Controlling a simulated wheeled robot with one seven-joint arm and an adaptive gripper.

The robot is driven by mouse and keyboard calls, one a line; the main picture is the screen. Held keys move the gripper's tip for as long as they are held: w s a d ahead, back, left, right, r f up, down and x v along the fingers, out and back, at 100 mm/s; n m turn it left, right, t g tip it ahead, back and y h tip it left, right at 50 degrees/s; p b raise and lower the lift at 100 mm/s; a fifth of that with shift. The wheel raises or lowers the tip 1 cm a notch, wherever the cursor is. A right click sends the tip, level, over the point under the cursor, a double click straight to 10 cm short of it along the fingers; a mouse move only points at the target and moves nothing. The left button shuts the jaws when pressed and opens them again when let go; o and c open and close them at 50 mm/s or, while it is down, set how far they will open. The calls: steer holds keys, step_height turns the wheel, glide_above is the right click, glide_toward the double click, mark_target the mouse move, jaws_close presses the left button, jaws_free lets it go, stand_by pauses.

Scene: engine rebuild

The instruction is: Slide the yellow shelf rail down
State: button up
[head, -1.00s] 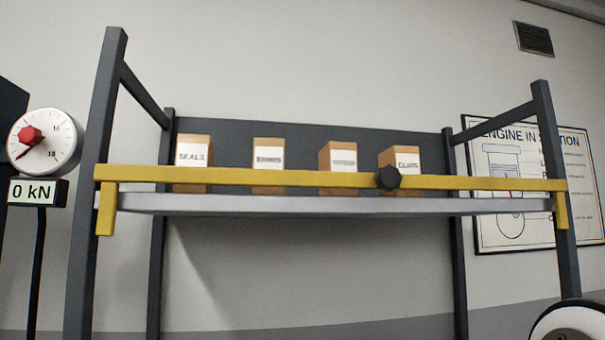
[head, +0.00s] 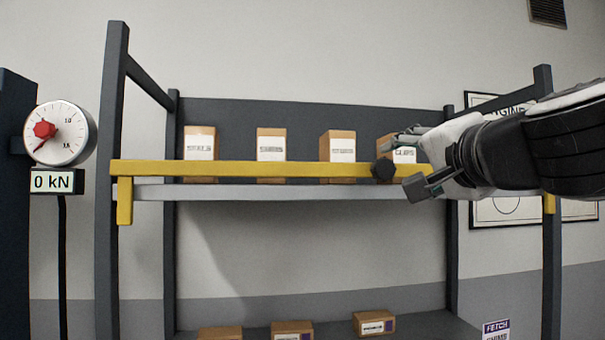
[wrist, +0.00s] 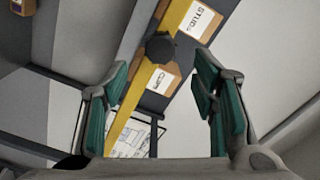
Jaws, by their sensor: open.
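The yellow shelf rail (head: 240,170) runs level across the front of the upper shelf, in front of the boxes. A black knob (head: 383,170) sits on the rail right of centre. My gripper (head: 402,163) comes in from the right, open, with its fingers beside the knob and close to the rail. In the wrist view the rail (wrist: 128,112) runs diagonally between the open green-padded fingers (wrist: 163,95). There the knob (wrist: 160,47) lies beyond the fingertips, and nothing is held. My arm hides the right part of the rail in the head view.
Several cardboard boxes (head: 271,147) stand on the upper shelf (head: 270,192) behind the rail. More boxes (head: 292,329) sit on a lower shelf. Dark posts (head: 110,200) frame the rack. A dial gauge (head: 60,133) reading 0 kN stands at the left.

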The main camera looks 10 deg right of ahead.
mark_target(387, 169)
steer(key=w+b, duration=0.1)
steer(key=w, duration=0.7)
steer(key=shift+w, duration=0.25)
